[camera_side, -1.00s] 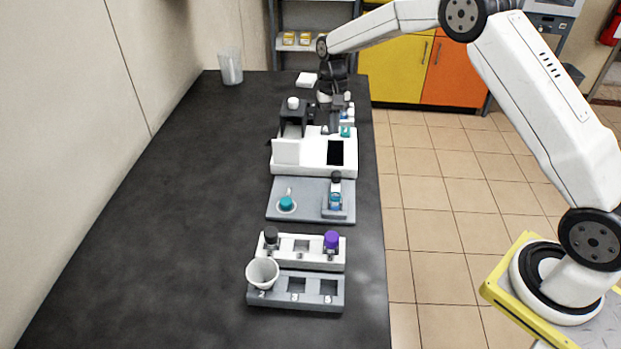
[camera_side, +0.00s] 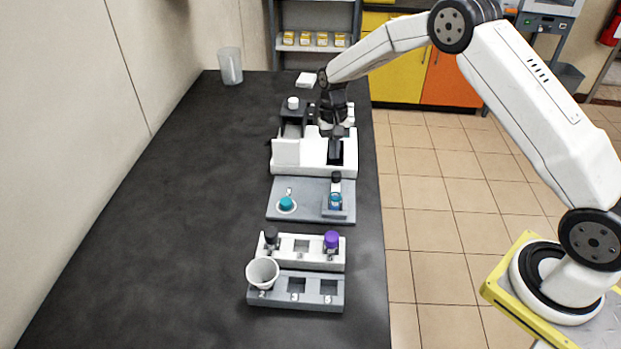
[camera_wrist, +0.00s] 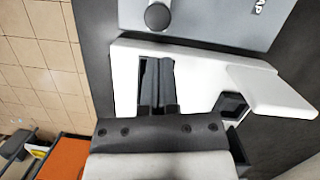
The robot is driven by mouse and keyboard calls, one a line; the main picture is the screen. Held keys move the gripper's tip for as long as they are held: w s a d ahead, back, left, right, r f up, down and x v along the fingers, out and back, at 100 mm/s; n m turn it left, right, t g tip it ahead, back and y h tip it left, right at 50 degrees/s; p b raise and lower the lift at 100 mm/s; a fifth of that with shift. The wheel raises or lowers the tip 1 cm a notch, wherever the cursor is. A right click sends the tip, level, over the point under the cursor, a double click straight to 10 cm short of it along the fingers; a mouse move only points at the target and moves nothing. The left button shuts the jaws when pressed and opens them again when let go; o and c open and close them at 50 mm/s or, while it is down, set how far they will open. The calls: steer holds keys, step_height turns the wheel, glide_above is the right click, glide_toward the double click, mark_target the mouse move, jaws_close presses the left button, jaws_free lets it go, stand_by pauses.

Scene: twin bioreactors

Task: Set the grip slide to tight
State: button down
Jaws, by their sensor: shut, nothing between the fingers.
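My gripper (camera_side: 336,158) is shut with nothing between its fingers. It points down over the right part of the white machine (camera_side: 285,165), at the dark rectangular panel there. In the wrist view my gripper's fingers (camera_wrist: 162,62) lie together across the dark panel (camera_wrist: 147,72) of the white machine (camera_wrist: 200,75). I cannot tell whether the fingertips touch it. I cannot clearly pick out a grip slide or read its setting; the fingers and wrist cover part of the machine.
In front of the machine is a grey plate (camera_side: 310,203) with a teal-capped item (camera_side: 286,204) and a small bottle (camera_side: 335,200). Nearer are a white rack (camera_side: 290,262) with a purple-capped vial (camera_side: 331,239) and a grey rack (camera_side: 313,305) with a white cup (camera_side: 263,273).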

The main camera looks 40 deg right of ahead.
mark_target(334, 163)
steer(key=shift+x, duration=1.75)
steer(key=shift+s+a, duration=0.1)
steer(key=shift+s+a, duration=0.6)
steer(key=shift+r, duration=0.1)
steer(key=v, duration=1)
steer(key=shift+w, duration=0.1)
